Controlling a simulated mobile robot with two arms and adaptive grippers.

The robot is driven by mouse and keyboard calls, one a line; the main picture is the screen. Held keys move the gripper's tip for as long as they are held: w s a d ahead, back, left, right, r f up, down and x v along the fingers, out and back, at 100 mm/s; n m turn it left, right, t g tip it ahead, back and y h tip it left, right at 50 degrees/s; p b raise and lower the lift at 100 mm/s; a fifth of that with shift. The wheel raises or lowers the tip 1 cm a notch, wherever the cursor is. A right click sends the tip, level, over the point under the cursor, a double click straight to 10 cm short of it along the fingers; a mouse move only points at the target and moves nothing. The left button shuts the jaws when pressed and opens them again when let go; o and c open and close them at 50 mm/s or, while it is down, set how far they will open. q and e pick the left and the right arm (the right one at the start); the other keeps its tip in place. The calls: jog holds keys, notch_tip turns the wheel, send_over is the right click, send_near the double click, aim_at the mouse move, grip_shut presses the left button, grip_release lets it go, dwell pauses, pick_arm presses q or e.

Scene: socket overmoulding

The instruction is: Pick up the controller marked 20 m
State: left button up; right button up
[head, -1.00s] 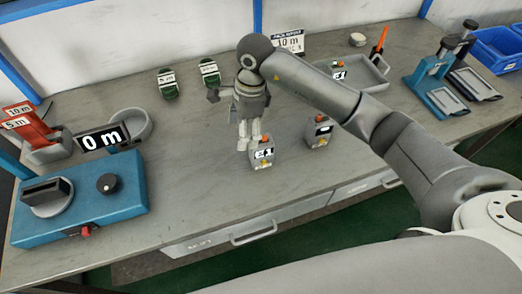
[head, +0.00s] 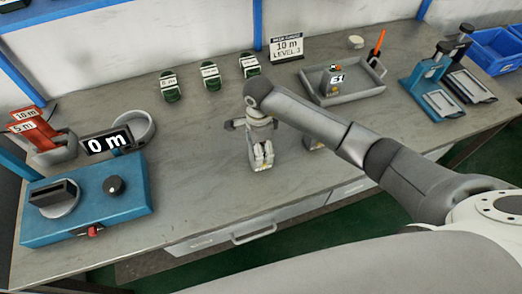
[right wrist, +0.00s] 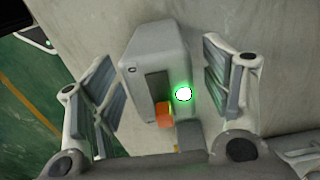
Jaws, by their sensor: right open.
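My right gripper (head: 262,163) points down over the middle of the bench, its fingers open. In the right wrist view, a grey controller (right wrist: 157,65) with an orange block and a lit green lamp stands between the open fingers (right wrist: 165,95), with gaps on both sides. In the head view my gripper hides most of it. No 20 m marking is readable. My left gripper is out of view.
Three green labelled units (head: 210,76) stand in a row at the back. A blue machine (head: 85,205) with a 0 m display (head: 105,140) is at left. Blue presses (head: 428,85) stand at right.

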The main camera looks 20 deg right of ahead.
jog(key=shift+f, duration=0.7)
jog(key=c, duration=1.2)
jog(key=shift+r, duration=0.1)
